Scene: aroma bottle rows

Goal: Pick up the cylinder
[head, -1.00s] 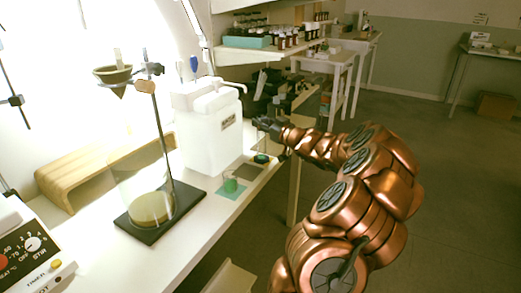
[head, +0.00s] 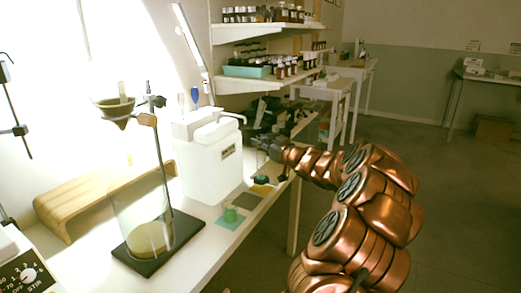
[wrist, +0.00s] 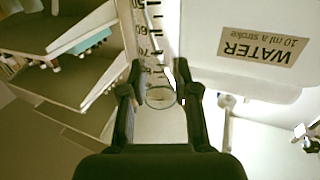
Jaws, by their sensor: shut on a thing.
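The cylinder (wrist: 153,35) is clear with dark graduation marks and numbers. In the wrist view it stands between the two fingers of my gripper (wrist: 158,97), with a round rim or end showing at the fingertips. My gripper is shut on it. In the head view my gripper (head: 266,146) is beside the white water container, at the right side of the bench. The cylinder cannot be made out clearly there.
The white water container (head: 208,172) stands close left of my gripper. Bottle shelves (head: 265,82) stand behind; open floor lies right.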

